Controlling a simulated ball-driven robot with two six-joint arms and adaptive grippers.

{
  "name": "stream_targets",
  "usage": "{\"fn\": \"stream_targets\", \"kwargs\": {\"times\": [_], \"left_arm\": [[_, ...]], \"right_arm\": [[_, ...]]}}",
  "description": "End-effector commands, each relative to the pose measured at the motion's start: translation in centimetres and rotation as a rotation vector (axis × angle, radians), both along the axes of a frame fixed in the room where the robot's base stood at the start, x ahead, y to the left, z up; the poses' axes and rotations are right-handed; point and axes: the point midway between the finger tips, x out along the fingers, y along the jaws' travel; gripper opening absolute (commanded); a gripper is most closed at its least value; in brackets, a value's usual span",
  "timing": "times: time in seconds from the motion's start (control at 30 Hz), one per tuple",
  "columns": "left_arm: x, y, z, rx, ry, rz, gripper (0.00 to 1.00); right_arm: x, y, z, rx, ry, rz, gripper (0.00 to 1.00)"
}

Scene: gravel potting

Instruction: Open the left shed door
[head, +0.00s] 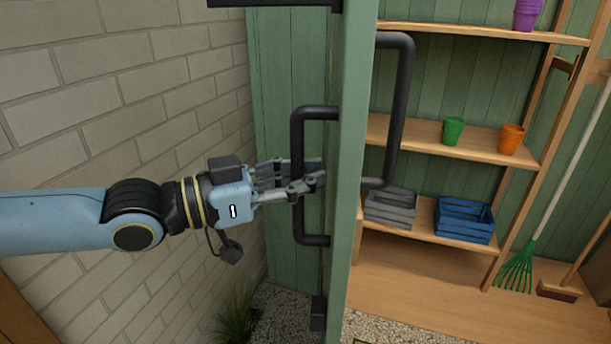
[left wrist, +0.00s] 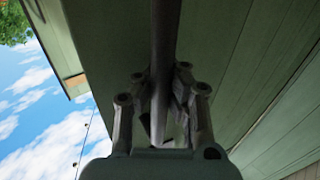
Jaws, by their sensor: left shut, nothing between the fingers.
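The left shed door (head: 355,120) is green and stands open, seen nearly edge-on in the head view. A black bar handle (head: 298,215) is on its left face, and another black handle (head: 401,90) sticks out on its right side. My left gripper (head: 312,182) is at the left handle's upright bar, its fingers overlapping it. The fingers are shut with nothing held. In the left wrist view the dark bar (left wrist: 164,40) runs up past the fingers (left wrist: 162,110); whether they touch it I cannot tell. My right gripper is out of view.
A brick wall (head: 110,90) runs close along the left. Right of the door are wooden shelves (head: 470,28) with a green pot (head: 453,130), an orange pot (head: 511,139), a grey crate (head: 391,208) and a blue crate (head: 464,219). A green rake (head: 518,268) leans there.

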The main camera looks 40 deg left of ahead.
Motion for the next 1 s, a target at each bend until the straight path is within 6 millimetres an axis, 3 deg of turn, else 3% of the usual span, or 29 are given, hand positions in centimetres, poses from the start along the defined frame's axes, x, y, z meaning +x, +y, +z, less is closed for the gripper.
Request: {"fn": "stream_targets", "kwargs": {"times": [0.17, 0.5, 1.0], "left_arm": [[-0.25, 0.00, -0.49, 0.002, 0.014, 0.001, 0.00], [-0.15, -0.01, -0.27, 0.001, 0.008, 0.001, 0.40], [-1.04, 0.24, -0.22, 0.002, 0.006, -0.009, 0.40]], "right_arm": [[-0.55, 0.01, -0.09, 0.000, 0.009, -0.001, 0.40], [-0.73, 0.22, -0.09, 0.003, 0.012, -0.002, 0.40], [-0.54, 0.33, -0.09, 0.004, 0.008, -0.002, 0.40]]}}
